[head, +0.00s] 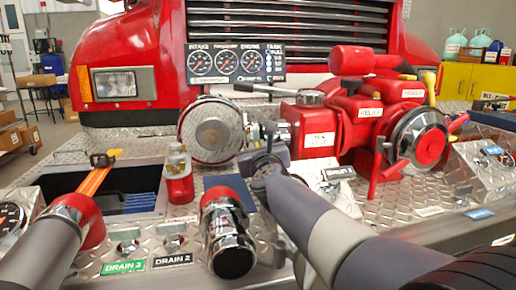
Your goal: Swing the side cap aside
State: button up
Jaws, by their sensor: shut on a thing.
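A round chrome cap with a red rim, which I take to be the side cap (204,116), stands left of the red pump (335,122) in the head view, its disc facing me. My gripper (262,163) is low at the cap's right side, by the small metal parts between cap and pump. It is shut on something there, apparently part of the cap. The fingertips and the grip itself are small and partly hidden by my wrist, so the exact contact is unclear.
A red-collared chrome fitting (231,240) stands in front. A small red bottle (179,176) is left of the cap, and a gauge panel (236,63) is behind. A red-and-chrome outlet (420,138) is at the pump's right. An open bin (72,182) lies left.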

grip_shut()
jog(key=a+m+h+p, duration=0.1)
jog(key=a+h+p, duration=0.1)
jog(key=p, duration=0.2)
jog(key=shift+a+r+m+h, duration=0.1)
jog(key=shift+m+h, duration=0.2)
jog(key=o, duration=0.8)
grip_release()
